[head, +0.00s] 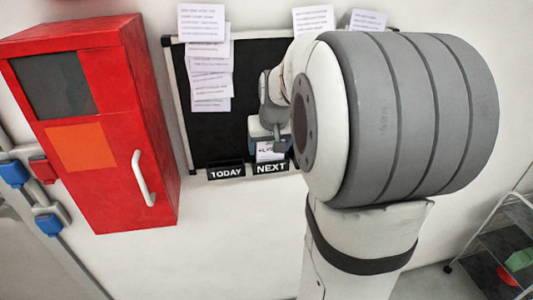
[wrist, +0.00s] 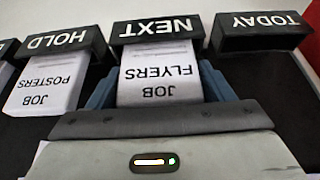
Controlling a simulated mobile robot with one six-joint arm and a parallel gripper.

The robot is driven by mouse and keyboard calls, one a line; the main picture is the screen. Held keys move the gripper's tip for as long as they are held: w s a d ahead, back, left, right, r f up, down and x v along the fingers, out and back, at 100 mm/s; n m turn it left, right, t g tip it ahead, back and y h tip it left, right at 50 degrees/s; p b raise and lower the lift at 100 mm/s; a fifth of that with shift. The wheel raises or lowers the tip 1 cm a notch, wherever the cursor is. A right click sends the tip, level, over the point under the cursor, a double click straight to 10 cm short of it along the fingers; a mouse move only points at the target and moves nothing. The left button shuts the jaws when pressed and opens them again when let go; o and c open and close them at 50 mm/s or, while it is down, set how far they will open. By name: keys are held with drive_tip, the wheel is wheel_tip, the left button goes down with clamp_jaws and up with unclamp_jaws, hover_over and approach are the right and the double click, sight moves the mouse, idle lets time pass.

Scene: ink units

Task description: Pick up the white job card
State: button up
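A white job card (wrist: 160,78) reading "JOB FLYERS" hangs below the black NEXT holder (wrist: 155,32) in the wrist view, upside down there. In the head view a white card (head: 268,151) shows just above the NEXT label, partly hidden by my gripper. My gripper (wrist: 158,88) has its two blue fingers apart, one at each side edge of the flyers card. I cannot tell whether they touch it. A second white card (wrist: 45,82), "JOB POSTERS", hangs at the HOLD holder (wrist: 55,45).
The TODAY holder (wrist: 262,32) shows no card. A black board (head: 222,130) with pinned papers (head: 208,75) is on the wall. A red cabinet (head: 95,120) stands close on the left. A shelf cart (head: 500,250) is at lower right.

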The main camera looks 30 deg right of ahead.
drive_tip(key=c, duration=0.6)
drive_tip(key=shift+r, duration=0.1)
